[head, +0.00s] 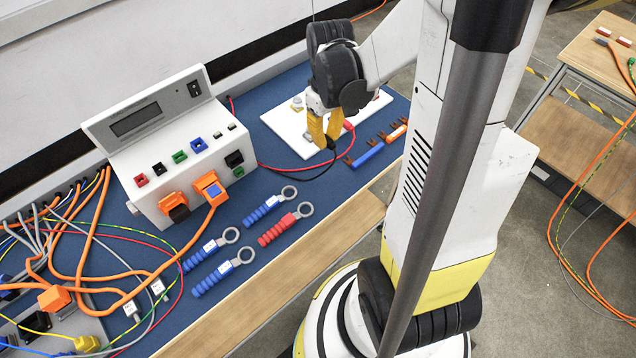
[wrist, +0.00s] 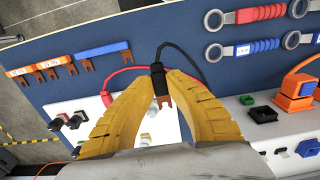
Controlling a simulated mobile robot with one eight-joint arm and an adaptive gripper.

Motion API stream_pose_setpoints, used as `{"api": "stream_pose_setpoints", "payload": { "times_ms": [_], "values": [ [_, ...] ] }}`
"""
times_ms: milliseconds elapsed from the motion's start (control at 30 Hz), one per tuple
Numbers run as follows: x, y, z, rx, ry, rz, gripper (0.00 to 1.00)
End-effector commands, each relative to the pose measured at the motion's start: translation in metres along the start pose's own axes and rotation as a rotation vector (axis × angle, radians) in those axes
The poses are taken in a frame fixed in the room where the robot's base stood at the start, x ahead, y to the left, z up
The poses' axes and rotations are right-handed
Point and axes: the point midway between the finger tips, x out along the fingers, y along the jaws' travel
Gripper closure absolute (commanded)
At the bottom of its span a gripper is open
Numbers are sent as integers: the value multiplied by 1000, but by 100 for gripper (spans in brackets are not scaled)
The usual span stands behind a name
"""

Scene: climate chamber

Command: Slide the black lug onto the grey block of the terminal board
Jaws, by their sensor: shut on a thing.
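My gripper (head: 324,142) has yellow fingers and is shut on the black lug (head: 331,143), above the near part of the white terminal board (head: 283,123). In the wrist view the black lug (wrist: 158,80) sits between the fingertips (wrist: 157,76). Its copper fork points down the picture, and a black cable runs from its other end. The terminal board (wrist: 180,128) is partly hidden behind the fingers. Pale small parts (wrist: 147,137) show between the fingers; I cannot tell which is the grey block. The lug appears apart from them.
A red lug (wrist: 106,98) on a red cable is by the board's edge. Blue and orange bars with copper forks (head: 369,154) lie right of the board. A white instrument (head: 165,140) and several ring-ended tools (head: 285,223) are to the left on the blue mat.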

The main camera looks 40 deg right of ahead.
Motion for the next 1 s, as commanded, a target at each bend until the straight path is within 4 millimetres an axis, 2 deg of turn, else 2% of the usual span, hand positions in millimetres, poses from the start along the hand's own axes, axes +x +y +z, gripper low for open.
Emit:
{"api": "stream_pose_setpoints", "payload": {
  "times_ms": [233, 300, 600, 800, 1000],
  "values": [
    [1, 45, -32, 3, -7, 0, 100],
    [20, 41, -30, 0, -6, 0, 100],
    [70, 41, -30, 0, -6, 0, 100],
    [84, 40, -29, 0, -6, 0, 100],
    [84, 40, -29, 0, -6, 0, 100]
  ]
}}
